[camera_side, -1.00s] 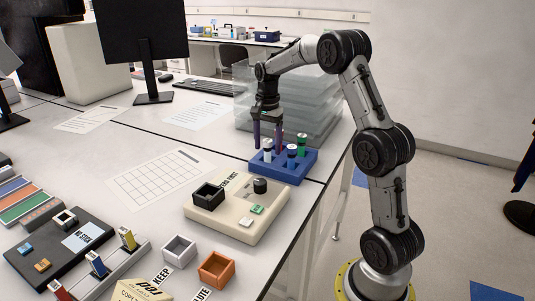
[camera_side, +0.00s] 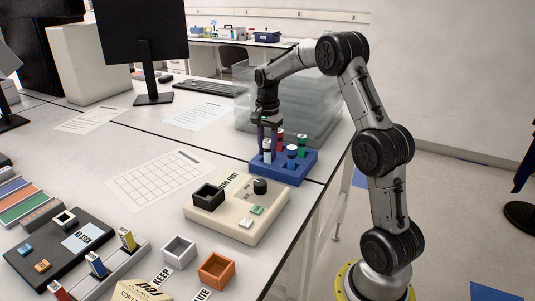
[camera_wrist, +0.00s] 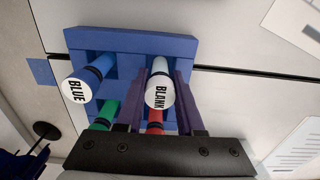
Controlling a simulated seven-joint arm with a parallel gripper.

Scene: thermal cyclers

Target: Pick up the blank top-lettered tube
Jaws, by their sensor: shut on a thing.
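The tube with BLANK on its white top (camera_wrist: 158,92) stands in the blue rack, between my gripper's two purple fingers (camera_wrist: 161,78) in the wrist view. In the side view its white upper end (camera_side: 267,145) shows at the rack's left, below my gripper (camera_side: 267,133). My gripper is shut on this tube, which still sits in the rack. The fingers hide part of its sides.
The blue rack (camera_side: 290,178) also holds a tube lettered BLUE (camera_wrist: 76,90), a green tube (camera_wrist: 104,114) and a red tube (camera_wrist: 155,128). Clear stacked bins (camera_side: 315,125) stand close behind. A beige device (camera_side: 225,222) sits in front.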

